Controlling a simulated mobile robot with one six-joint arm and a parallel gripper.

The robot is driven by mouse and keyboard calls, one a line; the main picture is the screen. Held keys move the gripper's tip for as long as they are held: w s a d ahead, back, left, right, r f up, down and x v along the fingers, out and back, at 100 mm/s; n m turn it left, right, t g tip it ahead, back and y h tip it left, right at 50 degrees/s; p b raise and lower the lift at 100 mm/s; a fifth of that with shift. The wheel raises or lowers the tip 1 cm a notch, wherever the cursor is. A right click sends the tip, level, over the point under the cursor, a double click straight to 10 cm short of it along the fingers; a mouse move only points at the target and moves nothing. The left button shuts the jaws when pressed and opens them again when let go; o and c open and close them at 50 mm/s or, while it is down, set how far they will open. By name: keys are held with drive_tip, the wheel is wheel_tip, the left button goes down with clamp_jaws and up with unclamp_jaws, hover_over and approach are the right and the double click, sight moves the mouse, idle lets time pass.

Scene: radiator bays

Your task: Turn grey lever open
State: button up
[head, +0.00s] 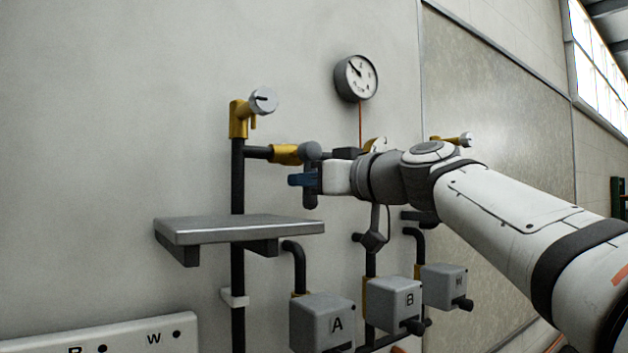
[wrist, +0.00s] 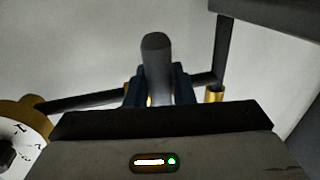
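The grey lever (head: 310,198) is a rounded bar at the brass valve (head: 285,154) on a short horizontal dark pipe. In the head view it points straight down, across the pipe, with a round grey hub (head: 310,151) at its top. In the wrist view the lever (wrist: 157,62) stands between my two blue fingers. My gripper (head: 302,180), also in the wrist view (wrist: 159,88), has a finger pad close against each side of the lever, with no clear gap. Part of the lever and the pipe behind it is hidden by my gripper.
A grey shelf (head: 240,229) juts out below left of my gripper. A second brass valve with a round dial (head: 263,101) stands above left. A pressure gauge (head: 356,78) is on the wall above. Grey boxes, including A (head: 322,322) and B (head: 393,303), sit below.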

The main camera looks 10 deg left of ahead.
clamp_jaws()
